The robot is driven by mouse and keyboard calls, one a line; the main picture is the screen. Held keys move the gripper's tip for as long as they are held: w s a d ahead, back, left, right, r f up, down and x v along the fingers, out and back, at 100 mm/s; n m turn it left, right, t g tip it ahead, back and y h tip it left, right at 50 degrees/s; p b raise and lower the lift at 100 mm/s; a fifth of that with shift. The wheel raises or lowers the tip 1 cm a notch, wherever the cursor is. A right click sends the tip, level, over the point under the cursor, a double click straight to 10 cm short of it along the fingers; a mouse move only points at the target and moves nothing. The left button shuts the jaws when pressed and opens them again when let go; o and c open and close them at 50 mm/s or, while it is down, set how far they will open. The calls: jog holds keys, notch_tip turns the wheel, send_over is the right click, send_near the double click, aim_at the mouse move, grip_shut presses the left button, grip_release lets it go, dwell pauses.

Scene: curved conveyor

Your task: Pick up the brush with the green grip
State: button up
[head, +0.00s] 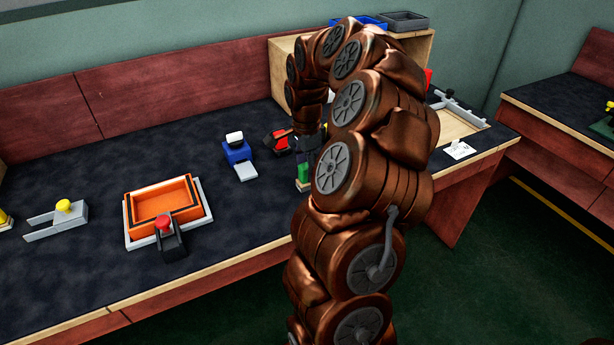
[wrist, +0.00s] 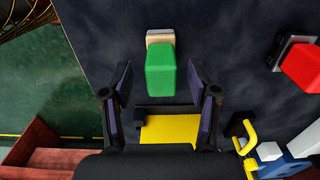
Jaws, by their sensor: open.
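The brush with the green grip (wrist: 161,71) stands on the dark table top in the wrist view, with a pale beige base (wrist: 160,36) at its far end. In the head view the green grip (head: 304,172) shows just left of my arm, partly hidden by it. My gripper (wrist: 163,88) is open and empty. Its two fingers are on either side of the green grip's near end in the picture. I cannot tell whether they touch it or how far above it they are.
A red-topped object (wrist: 303,66) is right of the brush. A yellow piece (wrist: 169,129) shows between the fingers' bases. A blue device (head: 236,152) and an orange tray (head: 160,199) stand left on the table. A wooden shelf (head: 284,62) is behind my arm.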

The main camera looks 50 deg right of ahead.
aim_at(306, 165)
grip_shut()
dwell(0.5)
jog(key=shift+w+r, duration=0.1)
jog(key=shift+r, duration=1.75)
jog(key=shift+s+a+b, duration=0.2)
jog(key=shift+a+b, duration=0.15)
jog(key=shift+a, duration=0.7)
jog(key=s+a+r+b, duration=0.1)
jog(key=s+a, duration=0.1)
jog(key=a, duration=1.1)
jog(key=shift+a+r, duration=0.15)
jog(key=shift+a, duration=0.2)
